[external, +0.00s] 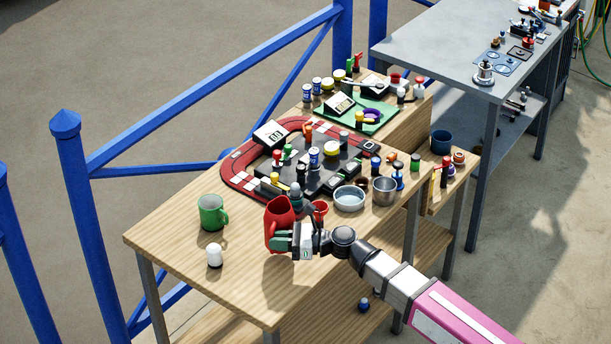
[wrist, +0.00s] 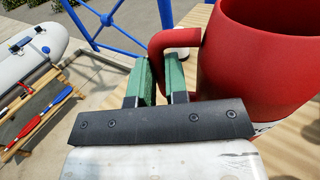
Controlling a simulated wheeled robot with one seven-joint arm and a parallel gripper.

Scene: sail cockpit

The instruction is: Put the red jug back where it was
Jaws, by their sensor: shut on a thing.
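The red jug (external: 277,217) is near the front middle of the wooden table (external: 185,262), upright in the external view. It fills the right side of the wrist view (wrist: 265,62), with its handle toward my gripper. My gripper (external: 284,241) reaches in from the right and is shut on the jug's handle. In the wrist view its green finger pads (wrist: 160,80) are on either side of the handle. Whether the jug's base touches the table cannot be told.
A green mug (external: 211,213) and a white shaker-like item (external: 214,256) stand left of the jug. A red track board (external: 235,170) with many small items is behind it. A metal bowl (external: 349,198) and a small red cup (external: 320,208) are to the right.

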